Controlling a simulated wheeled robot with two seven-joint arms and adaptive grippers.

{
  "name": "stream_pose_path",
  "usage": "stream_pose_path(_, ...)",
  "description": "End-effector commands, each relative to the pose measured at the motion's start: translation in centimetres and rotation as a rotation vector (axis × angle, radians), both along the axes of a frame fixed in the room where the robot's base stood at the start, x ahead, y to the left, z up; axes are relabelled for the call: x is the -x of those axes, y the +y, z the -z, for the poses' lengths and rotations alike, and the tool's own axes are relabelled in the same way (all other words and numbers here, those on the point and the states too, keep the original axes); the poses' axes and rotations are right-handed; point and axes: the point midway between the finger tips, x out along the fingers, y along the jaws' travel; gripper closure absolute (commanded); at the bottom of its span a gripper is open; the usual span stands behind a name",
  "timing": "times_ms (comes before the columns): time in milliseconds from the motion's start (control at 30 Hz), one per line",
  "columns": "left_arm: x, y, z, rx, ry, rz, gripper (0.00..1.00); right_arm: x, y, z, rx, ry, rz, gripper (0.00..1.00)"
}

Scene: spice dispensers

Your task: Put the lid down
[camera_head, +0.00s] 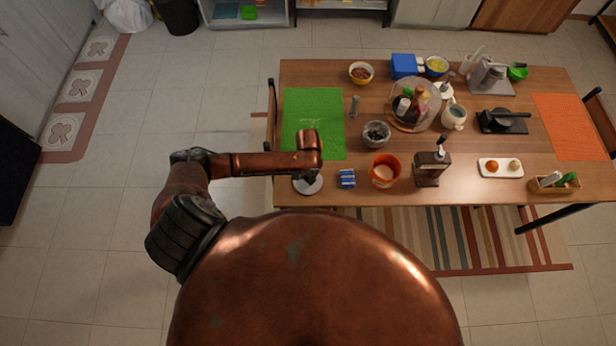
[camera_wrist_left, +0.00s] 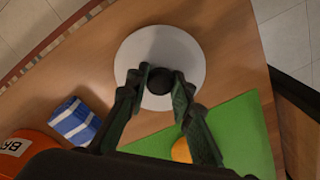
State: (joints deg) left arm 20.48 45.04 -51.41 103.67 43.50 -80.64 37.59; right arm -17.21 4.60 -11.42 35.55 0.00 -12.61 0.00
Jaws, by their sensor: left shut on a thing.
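The lid is a pale round disc with a dark knob. In the left wrist view the lid (camera_wrist_left: 196,62) is near the top centre, over the wooden table. My left gripper (camera_wrist_left: 160,84) has its fingers on either side of the knob and is shut on it. In the head view the lid (camera_head: 307,187) is at the table's near left edge, below my left gripper (camera_head: 309,172). Whether the lid touches the table or is just above it, I cannot tell. My right gripper is in neither view.
A blue-and-white striped packet (camera_head: 347,179) and an orange-red container (camera_head: 385,171) stand to the right of the lid. A green mat (camera_head: 300,110) lies behind it. A dark dispenser (camera_head: 431,168) stands farther right. The table edge is close to the lid.

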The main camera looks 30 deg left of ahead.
Motion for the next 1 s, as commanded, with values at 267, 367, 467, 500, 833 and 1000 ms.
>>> stream_pose_path(267, -0.01, -0.07, 0.11, 0.001, -0.001, 0.0, 1.0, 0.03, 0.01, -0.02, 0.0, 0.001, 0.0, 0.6)
stream_pose_path(367, -0.02, -0.08, 0.34, 0.001, -0.001, -0.001, 0.78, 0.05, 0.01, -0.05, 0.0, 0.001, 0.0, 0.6)
stream_pose_path(467, -0.01, -0.07, 0.32, 0.001, -0.001, 0.0, 0.71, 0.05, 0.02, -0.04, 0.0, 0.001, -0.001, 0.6)
stream_pose_path(500, -0.01, -0.07, 0.32, 0.001, 0.0, 0.0, 0.69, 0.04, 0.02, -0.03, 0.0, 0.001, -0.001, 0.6)
stream_pose_path(833, -0.01, -0.06, 0.3, 0.001, 0.0, -0.001, 0.61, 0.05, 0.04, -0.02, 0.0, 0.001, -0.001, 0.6)
stream_pose_path(1000, -0.05, -0.05, -0.6, 0.001, -0.001, 0.0, 0.61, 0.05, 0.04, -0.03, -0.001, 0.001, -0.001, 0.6)
